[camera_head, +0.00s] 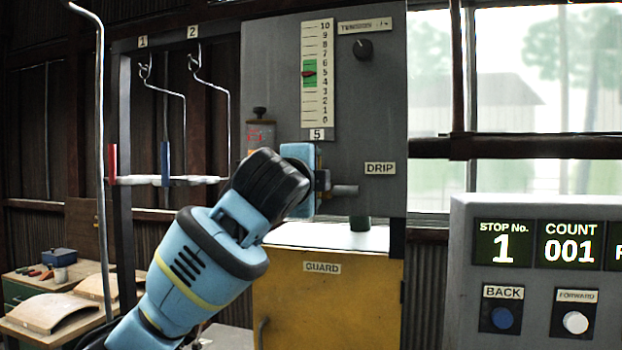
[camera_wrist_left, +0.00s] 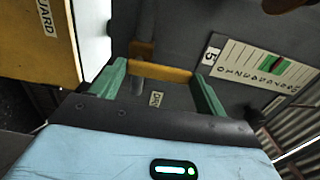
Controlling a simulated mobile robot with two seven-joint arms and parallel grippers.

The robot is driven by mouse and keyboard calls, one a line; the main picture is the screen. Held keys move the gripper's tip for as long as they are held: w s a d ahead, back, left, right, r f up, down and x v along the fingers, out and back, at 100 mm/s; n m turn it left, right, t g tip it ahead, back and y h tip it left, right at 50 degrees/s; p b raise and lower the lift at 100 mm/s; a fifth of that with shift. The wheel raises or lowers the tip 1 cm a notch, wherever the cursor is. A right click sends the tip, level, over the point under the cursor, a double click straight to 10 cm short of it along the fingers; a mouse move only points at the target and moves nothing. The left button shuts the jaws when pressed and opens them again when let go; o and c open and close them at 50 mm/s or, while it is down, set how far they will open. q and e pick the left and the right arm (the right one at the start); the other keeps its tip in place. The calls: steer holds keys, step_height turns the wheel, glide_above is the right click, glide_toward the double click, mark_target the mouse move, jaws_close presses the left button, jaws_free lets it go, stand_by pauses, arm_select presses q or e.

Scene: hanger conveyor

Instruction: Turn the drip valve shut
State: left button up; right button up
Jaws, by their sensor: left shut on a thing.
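The drip valve shows in the left wrist view as a yellow-brown handle (camera_wrist_left: 170,74) on a grey pipe (camera_wrist_left: 147,25). My left gripper (camera_wrist_left: 160,73) has its two green fingers at the two ends of this handle, shut on it. In the head view my left gripper (camera_head: 320,182) is at the machine's front, left of the DRIP label (camera_head: 380,169). It hides the handle there; only a grey pipe stub (camera_head: 345,190) shows to its right. The handle's exact turn angle is hard to tell. My right gripper is in neither view.
A small dark green cup (camera_head: 360,223) stands below the pipe, on the pale top above the yellow guard (camera_head: 325,290). A scale (camera_head: 318,105) is just above my gripper. Hooked hangers (camera_head: 165,95) hang at left. A control box (camera_head: 535,235) stands at right.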

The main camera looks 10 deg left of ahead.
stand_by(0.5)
arm_select(q)
steer(key=o, duration=1.4)
steer(key=shift+s, duration=0.1)
steer(key=s, duration=0.7)
steer(key=shift+s, duration=0.35)
steer(key=shift+a+f, duration=0.1)
